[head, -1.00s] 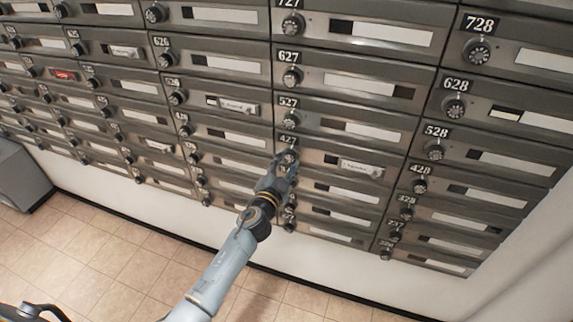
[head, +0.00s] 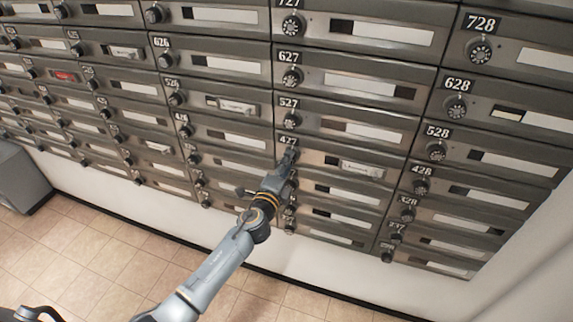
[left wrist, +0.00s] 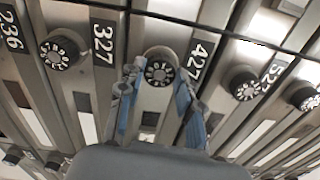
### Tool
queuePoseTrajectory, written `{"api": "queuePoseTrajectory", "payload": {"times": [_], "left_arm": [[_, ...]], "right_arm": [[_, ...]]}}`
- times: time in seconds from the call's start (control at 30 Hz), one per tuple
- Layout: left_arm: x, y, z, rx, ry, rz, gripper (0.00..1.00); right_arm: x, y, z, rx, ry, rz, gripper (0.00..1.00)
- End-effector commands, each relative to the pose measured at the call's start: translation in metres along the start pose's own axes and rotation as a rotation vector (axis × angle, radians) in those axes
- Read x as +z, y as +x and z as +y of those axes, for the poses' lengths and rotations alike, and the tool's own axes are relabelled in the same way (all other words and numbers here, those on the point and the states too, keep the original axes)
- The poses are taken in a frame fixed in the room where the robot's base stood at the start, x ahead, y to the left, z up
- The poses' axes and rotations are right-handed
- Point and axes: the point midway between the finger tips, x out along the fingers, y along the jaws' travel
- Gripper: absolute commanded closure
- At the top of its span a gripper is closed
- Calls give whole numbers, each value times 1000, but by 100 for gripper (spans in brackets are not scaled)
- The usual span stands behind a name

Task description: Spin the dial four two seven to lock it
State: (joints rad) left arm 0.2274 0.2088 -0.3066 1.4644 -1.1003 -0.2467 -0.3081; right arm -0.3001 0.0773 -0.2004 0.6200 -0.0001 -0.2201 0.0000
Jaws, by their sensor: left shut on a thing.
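The mailbox door labelled 427 (head: 318,157) is in the middle of the head view, with a white label holder on its right part. My left gripper (head: 290,156) reaches its left end and covers its dial there. In the left wrist view, the black dial with white numbers (left wrist: 159,70) sits beside the 427 plate (left wrist: 198,58). The two blue-grey fingers of my left gripper (left wrist: 157,84) are shut on the dial, one on each side. The number at the dial's mark is too small to read.
Similar dials stand close by: the 327 dial (left wrist: 58,52) and the 527 dial (head: 291,120). Rows of grey mailboxes fill the wall. The tiled floor (head: 110,250) below is clear, and a grey box (head: 20,175) stands at the far left.

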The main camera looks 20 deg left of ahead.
Motion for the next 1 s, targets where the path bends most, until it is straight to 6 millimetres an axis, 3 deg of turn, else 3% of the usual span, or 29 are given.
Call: {"api": "queuePoseTrajectory", "payload": {"times": [1.0], "left_arm": [[0, 0, -1, 2, 965, 3, 97]], "right_arm": [[-1, -18, 3, 4, -1, -1, 100]]}}
